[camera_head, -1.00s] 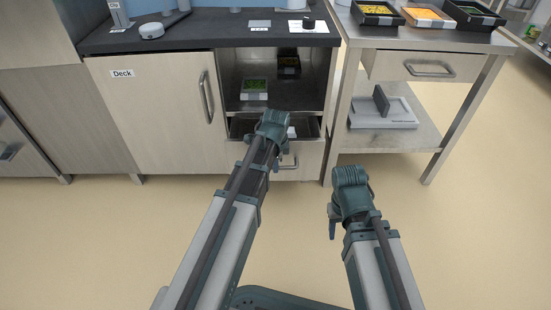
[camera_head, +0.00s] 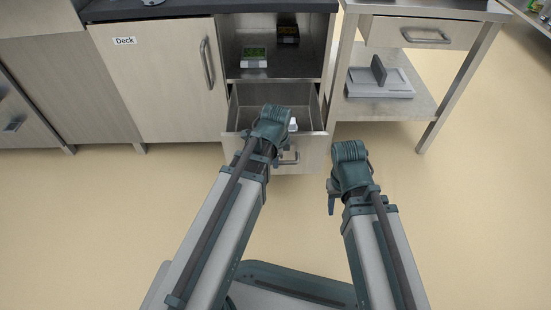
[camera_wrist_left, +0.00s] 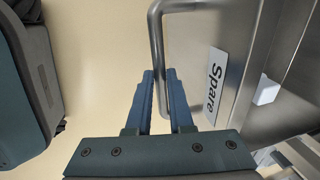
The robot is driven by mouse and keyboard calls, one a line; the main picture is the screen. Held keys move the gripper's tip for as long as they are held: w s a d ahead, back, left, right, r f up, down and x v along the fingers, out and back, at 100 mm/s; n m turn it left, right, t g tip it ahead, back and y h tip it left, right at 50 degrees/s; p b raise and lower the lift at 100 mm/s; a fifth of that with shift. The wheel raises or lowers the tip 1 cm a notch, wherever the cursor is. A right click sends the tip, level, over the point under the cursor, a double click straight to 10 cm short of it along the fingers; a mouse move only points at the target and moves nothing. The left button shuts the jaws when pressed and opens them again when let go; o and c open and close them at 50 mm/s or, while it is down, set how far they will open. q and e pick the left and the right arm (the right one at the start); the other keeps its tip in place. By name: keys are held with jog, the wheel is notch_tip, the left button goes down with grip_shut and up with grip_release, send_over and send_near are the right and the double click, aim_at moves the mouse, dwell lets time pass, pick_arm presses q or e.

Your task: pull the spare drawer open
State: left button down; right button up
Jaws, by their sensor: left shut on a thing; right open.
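The spare drawer (camera_head: 314,150) is the low drawer under the open shelf; it stands out from the cabinet and I see into its inside. In the left wrist view its front carries the label "Spare" (camera_wrist_left: 215,80) and a bar handle (camera_wrist_left: 157,35). My left gripper (camera_wrist_left: 160,76) is shut on that handle, one finger on each side of the bar. In the head view my left wrist hides much of the drawer front and handle. My right gripper (camera_head: 332,200) is open and empty, above the floor to the right of the drawer.
A closed "Deck" door (camera_head: 160,80) is left of the drawer. A shelf above (camera_head: 290,66) holds a small green-topped tray (camera_head: 254,58) and a dark one. A steel table (camera_head: 400,112) stands right. A small white piece (camera_head: 293,124) shows at the drawer. Floor in front is clear.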

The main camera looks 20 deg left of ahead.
pick_arm(q)
jog(key=c, duration=0.8)
grip_release()
jog(key=shift+r, duration=0.15)
jog(key=s+r+p, duration=0.1)
jog(key=r+p, duration=0.8)
jog(key=s+r+p, duration=0.1)
jog(key=r+p, duration=0.3)
jog(key=shift+s+d+r+p, duration=0.15)
jog(key=shift+s+d+p, duration=0.15)
jog(key=shift+d, duration=0.1)
